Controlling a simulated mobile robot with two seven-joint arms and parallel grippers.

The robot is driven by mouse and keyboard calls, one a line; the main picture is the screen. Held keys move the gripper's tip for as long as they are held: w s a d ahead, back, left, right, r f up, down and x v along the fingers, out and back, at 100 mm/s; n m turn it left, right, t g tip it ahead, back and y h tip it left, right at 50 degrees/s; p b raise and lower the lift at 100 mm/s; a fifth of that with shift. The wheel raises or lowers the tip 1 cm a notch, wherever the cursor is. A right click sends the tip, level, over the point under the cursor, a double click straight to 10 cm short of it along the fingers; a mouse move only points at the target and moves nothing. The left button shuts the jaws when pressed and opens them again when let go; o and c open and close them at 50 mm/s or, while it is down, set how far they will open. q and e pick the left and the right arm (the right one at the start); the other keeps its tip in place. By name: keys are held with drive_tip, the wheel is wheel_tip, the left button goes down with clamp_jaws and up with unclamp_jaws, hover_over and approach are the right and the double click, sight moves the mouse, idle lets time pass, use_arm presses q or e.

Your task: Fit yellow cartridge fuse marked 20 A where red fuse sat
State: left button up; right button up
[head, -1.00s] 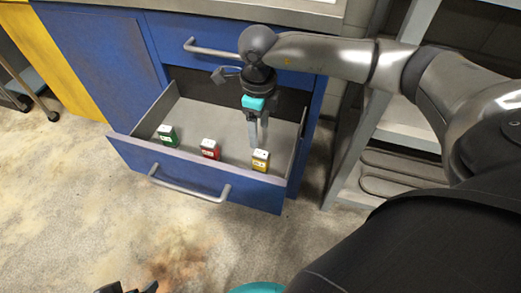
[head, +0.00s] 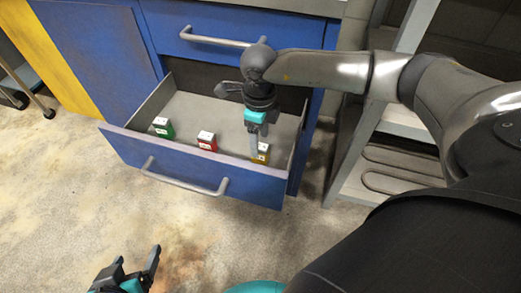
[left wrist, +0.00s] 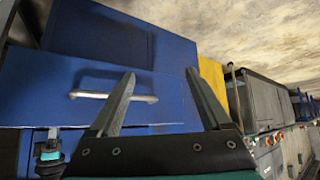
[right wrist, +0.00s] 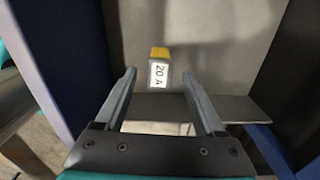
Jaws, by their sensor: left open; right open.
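The yellow cartridge fuse (head: 262,152) stands at the right end of the open drawer; its white label reads 20 A in the right wrist view (right wrist: 158,72). My right gripper (head: 258,150) is open and points down into the drawer at the fuse, partly covering it in the head view. In the right wrist view the fuse lies beyond the fingertips, between their lines, not gripped. A red fuse (head: 207,141) stands in the middle of the drawer. My left gripper (head: 140,268) is open and empty, low over the floor. The place where a red fuse sat is not identifiable.
The open drawer (head: 190,174) of the blue cabinet also holds a green fuse (head: 162,127) at its left. A grey shelf rack (head: 395,120) stands right of the cabinet. Floor in front is clear.

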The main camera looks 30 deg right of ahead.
sight(261, 146)
drive_tip(key=shift+s+f+b, duration=0.1)
drive_tip(key=shift+f+b, duration=0.35)
drive_tip(key=shift+f, duration=0.3)
drive_tip(key=shift+f+b, duration=0.35)
drive_tip(key=shift+f, duration=0.35)
use_arm(q)
drive_tip(key=shift+w+d+r+t+h, duration=0.15)
drive_tip(key=shift+w+d+t+h, duration=0.2)
drive_tip(key=shift+d+t, duration=0.25)
drive_tip(key=shift+w+d+r+t+h, duration=0.1)
drive_tip(key=shift+w+d+t+h, duration=0.2)
drive_tip(key=shift+d+t, duration=0.35)
drive_tip(key=shift+w+d+r+t+h, duration=0.15)
drive_tip(key=shift+w+d+t+h, duration=0.2)
drive_tip(key=shift+d, duration=0.35)
use_arm(e)
drive_tip(key=shift+f, duration=0.2)
use_arm(q)
drive_tip(key=shift+s, duration=0.1)
use_arm(e)
clamp_jaws()
